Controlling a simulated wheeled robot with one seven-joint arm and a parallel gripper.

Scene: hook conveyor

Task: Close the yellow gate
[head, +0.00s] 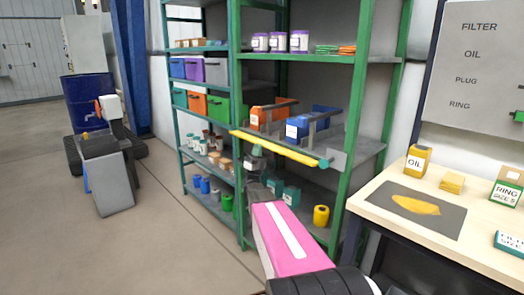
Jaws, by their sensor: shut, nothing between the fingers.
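The yellow gate (288,150) is a long thin bar across the front of the green shelf, at the level of the orange bin (266,119) and the blue bin (300,128). Its right end meets a grey bracket (336,160); its left end reaches the green post. My gripper (257,152) is shut and empty, just below the left half of the bar. It is small and dark here, and I cannot tell whether it touches the bar. My pink arm link rises toward it from below.
Green shelving (361,100) holds bins, jars and cans around the gate. A yellow can (321,216) stands on the lower shelf right of my arm. A wooden workbench (385,195) with boxes is at right. The floor at left is open before a small machine (105,165).

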